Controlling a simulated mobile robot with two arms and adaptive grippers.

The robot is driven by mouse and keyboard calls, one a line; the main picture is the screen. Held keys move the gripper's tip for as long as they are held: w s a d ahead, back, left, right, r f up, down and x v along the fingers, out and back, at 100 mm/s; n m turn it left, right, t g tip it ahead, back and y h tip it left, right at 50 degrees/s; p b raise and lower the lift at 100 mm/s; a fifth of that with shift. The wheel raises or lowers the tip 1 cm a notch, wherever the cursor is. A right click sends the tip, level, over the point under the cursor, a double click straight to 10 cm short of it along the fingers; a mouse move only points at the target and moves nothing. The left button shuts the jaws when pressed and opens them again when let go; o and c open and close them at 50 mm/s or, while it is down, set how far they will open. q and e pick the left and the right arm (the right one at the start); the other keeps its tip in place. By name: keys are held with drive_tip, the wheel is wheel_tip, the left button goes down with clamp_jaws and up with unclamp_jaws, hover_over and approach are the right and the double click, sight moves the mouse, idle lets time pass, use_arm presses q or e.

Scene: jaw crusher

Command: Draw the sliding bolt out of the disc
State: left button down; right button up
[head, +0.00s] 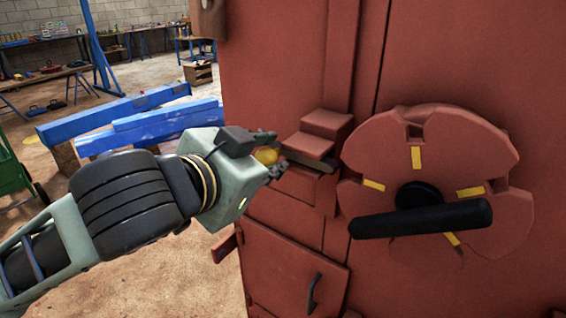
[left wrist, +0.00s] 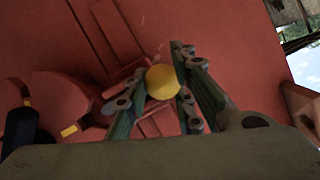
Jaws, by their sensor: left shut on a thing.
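The sliding bolt sits in a red block housing (head: 318,138) left of the disc. Its yellow round knob (head: 267,155) is at the left end, and the knob also shows in the left wrist view (left wrist: 162,82). A dark bar (head: 312,160) runs from the housing's lower front. The red notched disc (head: 375,150) has yellow marks and a black handle (head: 420,218). My left gripper (head: 273,156) is shut on the knob, with a finger on each side of it. A gap shows between the bar's right end and the disc. My right gripper is not in view.
The red machine wall fills the right side. A small red door with a handle (head: 312,293) is below the housing. Blue beams (head: 150,115) lie on supports behind my left arm. The floor left of the machine is open.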

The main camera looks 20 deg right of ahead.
use_arm(q)
drive_tip(key=shift+w+a+f, duration=0.2)
drive_tip(key=shift+w+a, duration=0.05)
drive_tip(key=c, duration=1.9)
unclamp_jaws()
drive_tip(key=o, duration=0.4)
drive_tip(key=shift+c, duration=0.2)
drive_tip(key=shift+s+a+r, duration=0.2)
drive_tip(key=shift+s+r, duration=0.1)
drive_tip(key=shift+r, duration=0.05)
drive_tip(key=v, duration=1.1)
drive_tip(key=shift+f, duration=0.15)
drive_tip(key=shift+a, duration=0.15)
